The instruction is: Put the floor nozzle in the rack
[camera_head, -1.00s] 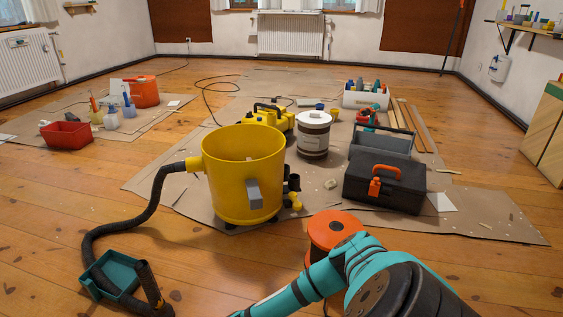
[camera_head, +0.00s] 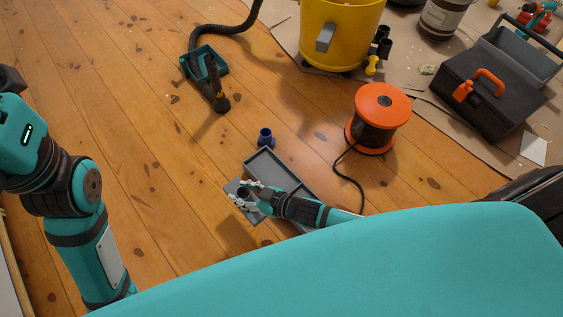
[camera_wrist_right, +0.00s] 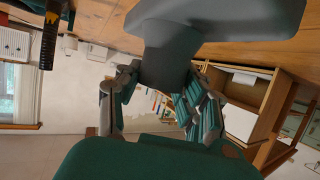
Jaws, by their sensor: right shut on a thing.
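The floor nozzle (camera_wrist_right: 215,22) is a grey piece with a wide foot and a narrower neck. In the wrist view the fingers of my right gripper (camera_wrist_right: 160,95) close around its neck. In the head view the grey nozzle (camera_head: 262,214) shows beside and under my right gripper (camera_head: 246,193), which partly covers it. The rack (camera_head: 268,163) appears to be the grey tray with compartments on the wooden floor, right beside the nozzle. My right forearm hides part of the rack. I cannot tell whether nozzle and rack touch. My left gripper is out of view.
Floor left of the rack is clear.

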